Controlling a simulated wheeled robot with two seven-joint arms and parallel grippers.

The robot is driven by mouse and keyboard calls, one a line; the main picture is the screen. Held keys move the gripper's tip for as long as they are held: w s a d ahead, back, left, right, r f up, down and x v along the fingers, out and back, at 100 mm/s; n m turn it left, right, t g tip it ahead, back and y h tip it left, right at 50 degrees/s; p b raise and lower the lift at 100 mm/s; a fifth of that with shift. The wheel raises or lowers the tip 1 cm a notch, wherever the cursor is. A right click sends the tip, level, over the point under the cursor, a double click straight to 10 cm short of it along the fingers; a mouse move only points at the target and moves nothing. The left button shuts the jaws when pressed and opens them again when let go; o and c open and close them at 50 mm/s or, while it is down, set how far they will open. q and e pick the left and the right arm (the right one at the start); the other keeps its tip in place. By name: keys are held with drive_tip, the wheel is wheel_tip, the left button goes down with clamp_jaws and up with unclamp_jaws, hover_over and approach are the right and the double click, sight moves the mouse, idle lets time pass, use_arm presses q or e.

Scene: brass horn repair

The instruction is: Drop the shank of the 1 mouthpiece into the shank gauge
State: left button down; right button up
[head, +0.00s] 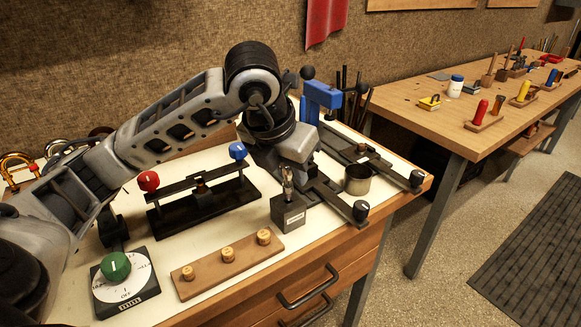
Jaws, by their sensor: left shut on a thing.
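My left gripper (296,172) reaches in from the left and points down over the right part of the bench. It is shut on a small silver mouthpiece (288,178), held roughly upright; the fingertips are mostly hidden by the hand. My right gripper is not in view.
A wooden strip with three pegs (228,255) and a green-knobbed dial box (124,285) lie in front. A black fixture with red and blue knobs (205,203) stands behind. A metal cup (357,180) sits among dark bars at the right. Another bench (450,126) is farther right.

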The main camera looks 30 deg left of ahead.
use_arm(q)
drive_tip(key=shift+f+b, duration=0.5)
drive_tip(key=shift+f, duration=0.05)
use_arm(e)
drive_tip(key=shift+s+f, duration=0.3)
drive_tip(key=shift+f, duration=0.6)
use_arm(q)
drive_tip(key=c, duration=1.1)
unclamp_jaws()
drive_tip(key=shift+s+r, duration=0.1)
drive_tip(key=shift+r, duration=0.3)
drive_tip(key=p+v, duration=0.3)
drive_tip(key=v, duration=1.2)
drive_tip(key=shift+s, duration=0.15)
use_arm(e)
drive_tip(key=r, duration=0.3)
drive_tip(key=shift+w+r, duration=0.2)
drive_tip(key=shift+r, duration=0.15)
